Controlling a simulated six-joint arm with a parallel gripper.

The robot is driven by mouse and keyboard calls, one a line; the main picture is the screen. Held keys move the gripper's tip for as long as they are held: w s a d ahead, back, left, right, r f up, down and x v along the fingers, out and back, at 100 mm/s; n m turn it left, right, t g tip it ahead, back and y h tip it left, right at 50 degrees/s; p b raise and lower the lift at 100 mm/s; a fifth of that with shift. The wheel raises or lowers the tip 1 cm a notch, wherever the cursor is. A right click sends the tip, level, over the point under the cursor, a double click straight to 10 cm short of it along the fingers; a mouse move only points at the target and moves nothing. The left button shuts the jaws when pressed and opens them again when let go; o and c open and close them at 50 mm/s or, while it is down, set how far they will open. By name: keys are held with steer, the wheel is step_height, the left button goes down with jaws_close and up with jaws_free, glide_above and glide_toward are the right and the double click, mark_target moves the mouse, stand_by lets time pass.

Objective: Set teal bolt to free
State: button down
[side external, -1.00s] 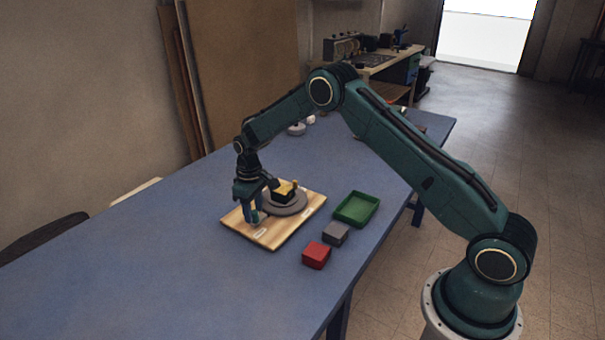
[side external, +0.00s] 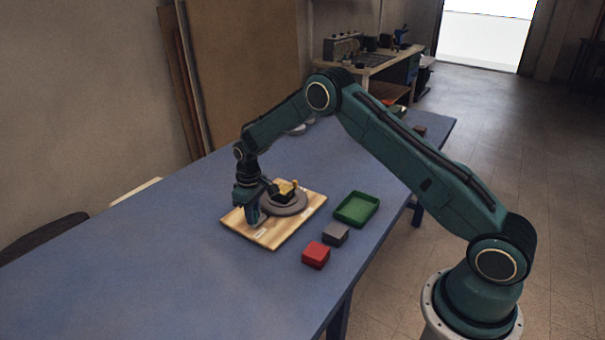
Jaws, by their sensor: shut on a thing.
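A wooden board (side external: 276,238) lies on the blue table and carries a round grey disc (side external: 290,208) with a black and yellow piece (side external: 285,191) on top. My gripper (side external: 253,220) points down over the left part of the board, beside the disc. It is shut on a small teal part, which I take to be the teal bolt; the fingers hide most of it, and its position is hard to tell. A pale label (side external: 261,233) shows on the board just in front of the fingers.
A green tray (side external: 356,209), a grey block (side external: 335,235) and a red block (side external: 316,255) stand to the right of the board. The blue table (side external: 150,270) is clear at the left and front. Small items stand at the far end.

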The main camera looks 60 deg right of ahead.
steer(key=shift+a, duration=1.35)
steer(key=c, duration=1.3)
jaws_free()
steer(key=shift+o, duration=0.2)
steer(key=shift+d+r, duration=0.1)
steer(key=shift+r, duration=0.05)
step_height(320, 180, up, 14)
steer(key=shift+f, duration=0.2)
steer(key=shift+r, duration=0.1)
